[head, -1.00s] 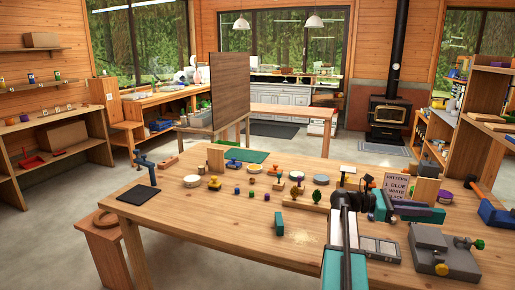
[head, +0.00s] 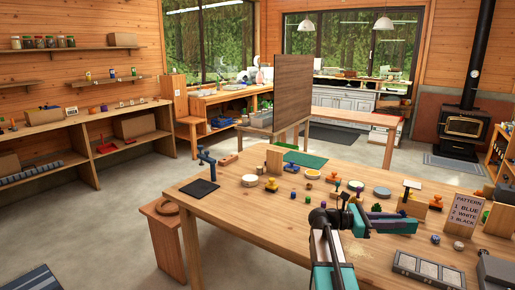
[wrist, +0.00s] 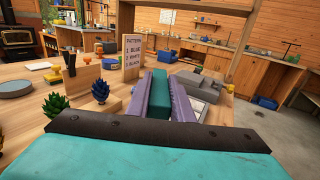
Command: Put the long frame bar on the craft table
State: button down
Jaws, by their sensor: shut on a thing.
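My gripper (head: 385,218) is in the head view above the right part of the large wooden table (head: 262,222). In the wrist view its two purple-grey fingers (wrist: 164,98) are shut on a teal bar (wrist: 160,88), which I take for the long frame bar. The bar lies lengthwise between the fingers, and they hide much of it. No other long bar stands out. Another wooden table (head: 352,115) stands farther back; I cannot tell by look which table is the craft table.
A stool (head: 168,225) is at the left; open floor lies beyond.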

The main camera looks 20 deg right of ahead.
jog(key=w+a+f+n+t, duration=0.1)
jog(key=w+a, duration=0.3)
jog(key=a, duration=0.4)
jog(key=w+a+f+n+t+h+p, duration=0.1)
jog(key=w+a+t, duration=0.3)
jog(key=a, duration=0.4)
jog(key=w+a+f+n+t, duration=0.2)
jog(key=w+a+n+t, duration=0.1)
jog(key=a, duration=0.5)
jog(key=shift+w+f, duration=0.2)
jog(key=shift+w, duration=0.4)
jog(key=a+f+n+t+y+p, duration=0.1)
jog(key=a+t, duration=0.4)
jog(key=a, duration=0.6)
jog(key=a+f+n+t+y, duration=0.2)
jog(key=a+n+t, duration=0.3)
jog(key=a, duration=0.7)
jog(key=shift+w+a+f+n+y+p, duration=0.3)
jog(key=shift+w+f+n+p, duration=0.15)
jog(key=shift+f+n, duration=0.25)
